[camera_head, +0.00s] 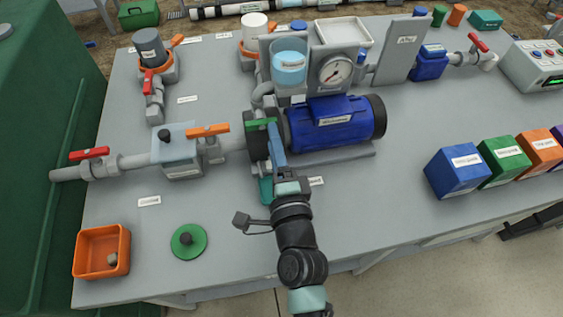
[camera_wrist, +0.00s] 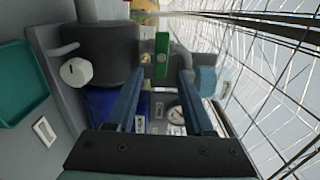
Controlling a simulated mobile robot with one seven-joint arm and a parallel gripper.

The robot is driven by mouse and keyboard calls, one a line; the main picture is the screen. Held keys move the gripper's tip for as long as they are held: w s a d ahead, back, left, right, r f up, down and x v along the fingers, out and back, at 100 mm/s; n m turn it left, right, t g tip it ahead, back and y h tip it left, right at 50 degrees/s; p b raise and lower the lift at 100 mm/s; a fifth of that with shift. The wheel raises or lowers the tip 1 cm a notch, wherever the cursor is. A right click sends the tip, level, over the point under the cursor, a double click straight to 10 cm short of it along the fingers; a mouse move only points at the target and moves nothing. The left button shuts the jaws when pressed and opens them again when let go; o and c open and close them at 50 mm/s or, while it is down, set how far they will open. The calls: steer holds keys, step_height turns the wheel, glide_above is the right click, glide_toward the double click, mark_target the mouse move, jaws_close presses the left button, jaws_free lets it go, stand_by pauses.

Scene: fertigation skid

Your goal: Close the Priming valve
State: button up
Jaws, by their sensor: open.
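A valve with a green lever handle (camera_head: 260,122) sits at the pump's inlet end, left of the blue motor; I take it for the Priming valve, but no readable label confirms this. In the wrist view the green handle (camera_wrist: 162,54) shows end-on, lined up with the gap between my fingers. My gripper (camera_head: 271,128) is beside this handle, its blue fingers partly hiding the valve body. In the wrist view my gripper (camera_wrist: 162,76) is open, a finger on each side of the gap and nothing clasped. I cannot tell whether either finger touches the handle.
The blue motor (camera_head: 334,122) and a pressure gauge (camera_head: 336,70) stand close right and behind. An orange-handled valve (camera_head: 208,131) and a red-handled valve (camera_head: 89,153) are on the pipe to the left. A green disc (camera_head: 189,241) and orange tray (camera_head: 82,254) lie front left.

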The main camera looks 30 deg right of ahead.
steer(key=b+v, duration=0.1)
steer(key=v, duration=0.6)
steer(key=shift+s, duration=0.3)
steer(key=shift+a, duration=0.1)
